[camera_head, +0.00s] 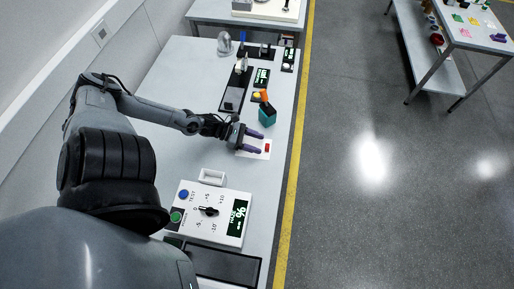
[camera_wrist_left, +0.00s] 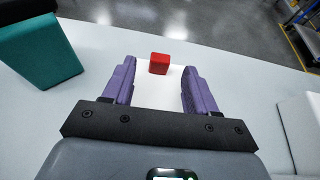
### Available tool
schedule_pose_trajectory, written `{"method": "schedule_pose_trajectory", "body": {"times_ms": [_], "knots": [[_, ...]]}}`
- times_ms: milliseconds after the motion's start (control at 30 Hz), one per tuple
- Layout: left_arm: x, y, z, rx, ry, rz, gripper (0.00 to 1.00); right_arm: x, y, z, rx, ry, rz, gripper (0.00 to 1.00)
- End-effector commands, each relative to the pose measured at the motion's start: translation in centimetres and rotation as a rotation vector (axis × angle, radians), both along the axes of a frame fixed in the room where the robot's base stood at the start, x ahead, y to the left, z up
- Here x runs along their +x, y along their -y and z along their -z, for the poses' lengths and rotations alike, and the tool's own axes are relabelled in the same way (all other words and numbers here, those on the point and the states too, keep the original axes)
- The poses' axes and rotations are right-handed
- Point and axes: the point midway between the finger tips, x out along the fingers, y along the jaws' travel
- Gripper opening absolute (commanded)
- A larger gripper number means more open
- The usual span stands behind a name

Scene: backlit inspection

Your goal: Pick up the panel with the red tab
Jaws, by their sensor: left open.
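A thin white panel (camera_head: 252,154) lies flat on the light table, with a small red tab (camera_head: 267,148) near its right end. In the left wrist view the panel (camera_wrist_left: 158,92) runs between my fingers, and the red tab (camera_wrist_left: 158,63) stands just beyond the fingertips. My left gripper (camera_head: 258,141) is open over the panel, its two purple fingers on either side. In the wrist view my left gripper (camera_wrist_left: 157,72) holds nothing. Whether the fingers touch the panel cannot be told. My right gripper is not in view.
A white control box (camera_head: 210,212) with a dial and a small white open box (camera_head: 212,177) are nearer. The table's right edge is close to the tab.

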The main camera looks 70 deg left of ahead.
Motion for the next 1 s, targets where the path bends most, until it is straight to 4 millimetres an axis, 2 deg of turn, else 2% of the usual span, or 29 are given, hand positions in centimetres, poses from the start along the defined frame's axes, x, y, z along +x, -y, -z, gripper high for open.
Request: {"method": "schedule_pose_trajectory", "body": {"times_ms": [233, 600, 1000], "knots": [[2.2, 1.2, 1.1, -0.001, 0.004, -0.001, 0.57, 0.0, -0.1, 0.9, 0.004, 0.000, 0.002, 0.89], [2.6, 1.6, 1.4, 0.000, 0.000, 0.001, 0.57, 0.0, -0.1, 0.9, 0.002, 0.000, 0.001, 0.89], [2.6, 1.5, 1.3, 0.000, 0.000, 0.001, 0.00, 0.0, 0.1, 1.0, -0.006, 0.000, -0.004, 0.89]]}}
